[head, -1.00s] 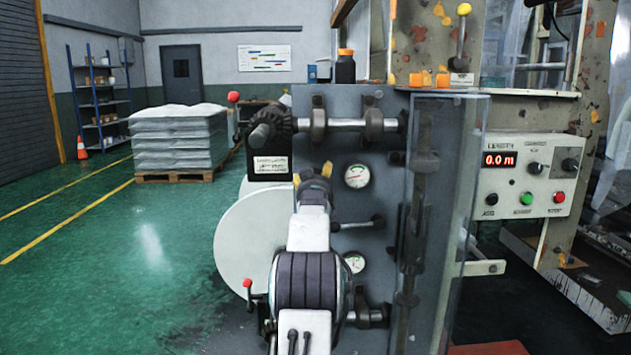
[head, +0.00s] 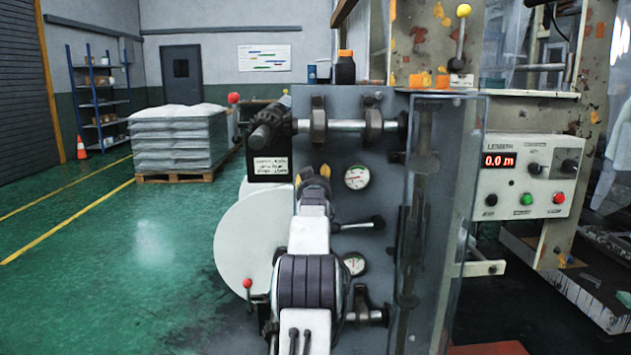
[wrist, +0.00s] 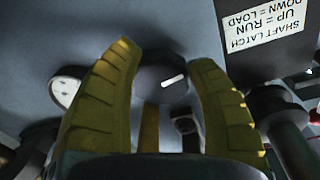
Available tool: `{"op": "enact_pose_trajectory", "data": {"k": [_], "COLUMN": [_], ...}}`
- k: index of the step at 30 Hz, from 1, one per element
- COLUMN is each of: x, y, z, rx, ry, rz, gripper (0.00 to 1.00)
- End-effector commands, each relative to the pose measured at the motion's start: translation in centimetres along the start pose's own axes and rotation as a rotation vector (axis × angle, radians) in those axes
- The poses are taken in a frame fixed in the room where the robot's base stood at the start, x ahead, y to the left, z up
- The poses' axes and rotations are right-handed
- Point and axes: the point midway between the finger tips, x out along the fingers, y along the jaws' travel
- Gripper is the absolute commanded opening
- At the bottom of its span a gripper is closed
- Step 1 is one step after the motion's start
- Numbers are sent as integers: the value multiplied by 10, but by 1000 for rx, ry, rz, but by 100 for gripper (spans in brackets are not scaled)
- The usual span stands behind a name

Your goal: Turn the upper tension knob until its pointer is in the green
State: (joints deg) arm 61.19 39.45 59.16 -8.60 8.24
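In the wrist view a dark round knob (wrist: 160,78) with a white pointer line sits on the grey panel. My gripper (wrist: 162,54) has its two yellow-brown fingers apart, one on each side of the knob; I cannot tell whether they touch it. The upper dial gauge (head: 357,177), white with a small needle, is just right of my gripper (head: 316,172) in the head view. The gauge (wrist: 66,90) shows partly behind the left finger in the wrist view. Its needle and colours are too small to read surely. In the head view my gripper hides the knob.
A shaft (head: 352,126) with collars runs above my gripper. A lower gauge (head: 354,263) and a black-ended lever (head: 362,224) sit below and right. A clear guard (head: 447,220) stands at right. A label (wrist: 262,22) shows upside down in the wrist view.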

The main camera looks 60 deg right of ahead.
Motion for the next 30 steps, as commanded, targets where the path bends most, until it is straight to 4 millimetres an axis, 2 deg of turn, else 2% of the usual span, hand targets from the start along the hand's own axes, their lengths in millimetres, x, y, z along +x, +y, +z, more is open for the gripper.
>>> {"op": "enact_pose_trajectory", "data": {"k": [1,12,23,30], "x": [0,0,0,0], "y": [0,0,0,0], "z": [0,-1,-3,-4], "rx": [0,0,40,189], "ry": [0,2,2,-8], "rz": [0,0,0,3], "gripper": [45,15,15,15]}}
